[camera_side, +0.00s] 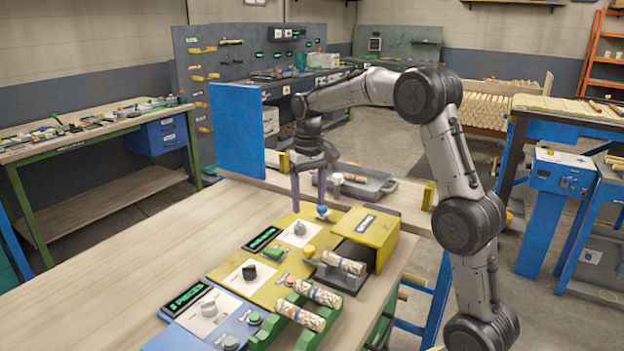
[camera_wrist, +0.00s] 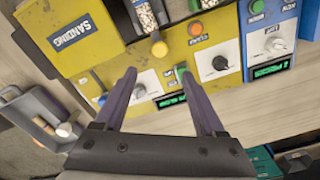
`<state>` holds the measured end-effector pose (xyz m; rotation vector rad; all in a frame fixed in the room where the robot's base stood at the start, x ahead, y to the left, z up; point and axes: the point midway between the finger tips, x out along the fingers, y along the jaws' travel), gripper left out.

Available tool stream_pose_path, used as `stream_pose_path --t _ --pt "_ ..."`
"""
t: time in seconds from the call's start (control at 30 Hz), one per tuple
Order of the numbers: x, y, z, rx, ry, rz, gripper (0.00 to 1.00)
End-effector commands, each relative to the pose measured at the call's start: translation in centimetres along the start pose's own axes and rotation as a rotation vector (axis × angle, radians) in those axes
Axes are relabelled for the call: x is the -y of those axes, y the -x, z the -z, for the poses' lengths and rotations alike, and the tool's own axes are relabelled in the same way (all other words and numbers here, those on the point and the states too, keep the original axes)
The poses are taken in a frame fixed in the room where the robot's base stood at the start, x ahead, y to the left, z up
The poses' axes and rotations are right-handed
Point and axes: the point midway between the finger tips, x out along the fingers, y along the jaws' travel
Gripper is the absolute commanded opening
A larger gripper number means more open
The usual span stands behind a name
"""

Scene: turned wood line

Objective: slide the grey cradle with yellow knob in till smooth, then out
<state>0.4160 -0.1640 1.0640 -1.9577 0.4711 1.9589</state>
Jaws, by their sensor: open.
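The grey cradle (camera_side: 336,276) sits drawn out in front of the opening of the yellow sanding box (camera_side: 366,236), with a rough, speckled wood piece (camera_side: 343,262) lying in it. Its yellow knob (camera_side: 309,250) stands at the near left end. In the wrist view the yellow knob (camera_wrist: 159,48) is just beyond my fingertips, and the speckled piece (camera_wrist: 145,14) shows at the top edge. My gripper (camera_wrist: 156,71) is open and empty. In the side view my gripper (camera_side: 309,203) hangs above the yellow panel, behind the knob and apart from it.
Several dials, buttons and green displays line the yellow and blue panels. A green rack (camera_side: 274,318) with two speckled pieces stands in front. A blue knob (camera_side: 322,211) is close below my fingers. A grey tray (camera_side: 378,187) lies behind. The wooden bench at left is clear.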

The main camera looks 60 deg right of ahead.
Motion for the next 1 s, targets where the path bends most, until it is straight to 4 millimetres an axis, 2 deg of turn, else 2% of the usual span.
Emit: stream_pose_path --t 0.03,0.23,0.5,0.8,1.0 --pt "0.1 1.0 0.0 -0.007 0.001 0.001 0.72" --pt "2.0 4.0 -1.1 -0.075 0.048 0.009 0.72" --pt "3.5 7.2 -4.5 -0.139 0.097 0.020 0.72" --pt "4.5 9.3 -8.1 -0.195 0.146 0.032 0.72" --pt "4.8 9.8 -9.1 -0.210 0.159 0.036 0.72"
